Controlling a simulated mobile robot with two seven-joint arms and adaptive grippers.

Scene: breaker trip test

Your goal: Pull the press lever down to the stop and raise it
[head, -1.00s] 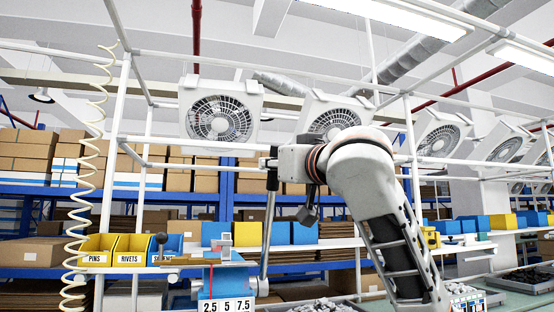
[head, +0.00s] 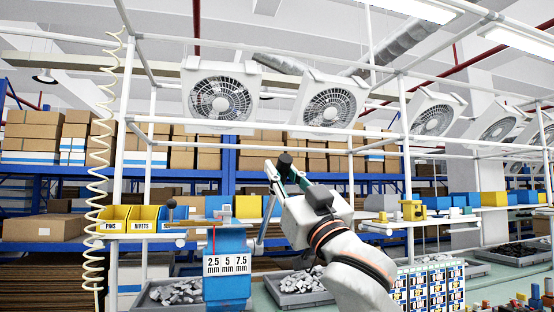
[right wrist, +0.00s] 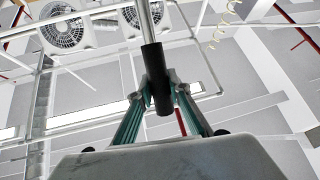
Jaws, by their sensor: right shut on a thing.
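My right gripper (head: 283,177) is shut on the black grip. In the right wrist view, the grip (right wrist: 155,75) lies between the teal fingers of the gripper (right wrist: 164,92), with the rod running up out of the picture. My left gripper is not in view.
Trays of grey parts (head: 174,293) and (head: 303,284) stand on either side of the press. Yellow and blue bins (head: 113,217) are at the left. A rack of printed boxes (head: 425,290) stands at the lower right. A white frame rail (head: 270,130) crosses above.

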